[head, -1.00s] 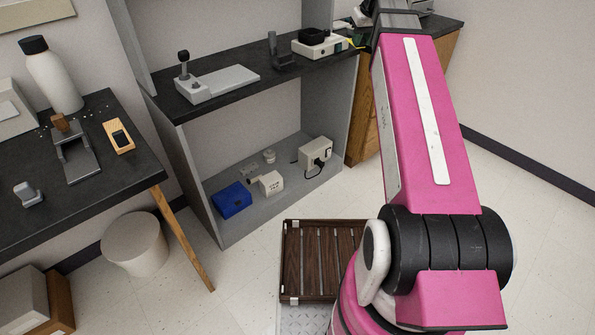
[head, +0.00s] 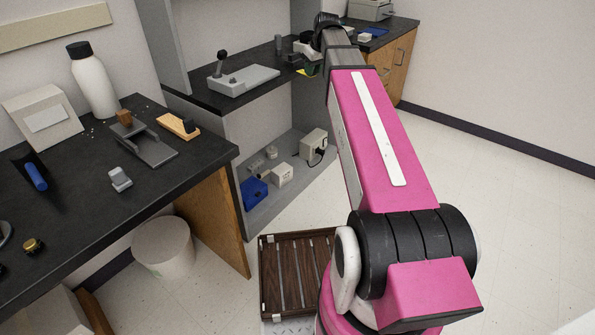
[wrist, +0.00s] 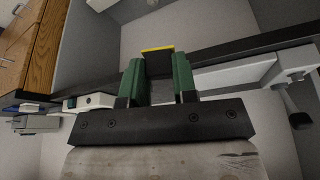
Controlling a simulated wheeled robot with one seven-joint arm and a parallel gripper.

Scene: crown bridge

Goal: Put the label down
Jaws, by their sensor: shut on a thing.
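My gripper (wrist: 158,85) is in the middle of the wrist view, with its two green fingers shut on the label (wrist: 157,62). The label shows as a dark, flat piece with a yellow top edge between the fingertips. In the head view the label's yellow edge (head: 306,72) is a small patch beside my arm's end, in front of the black shelf top. My gripper is mostly hidden there behind my arm. The label is held in the air, and I cannot tell how high it is.
A grey device with a lever (head: 240,81) stands on the shelf top. The black table (head: 75,215) at left holds a white bottle (head: 93,80), a grey stand (head: 150,148) and small parts. A slatted wooden crate (head: 265,285) and a white bin (head: 163,248) stand on the floor.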

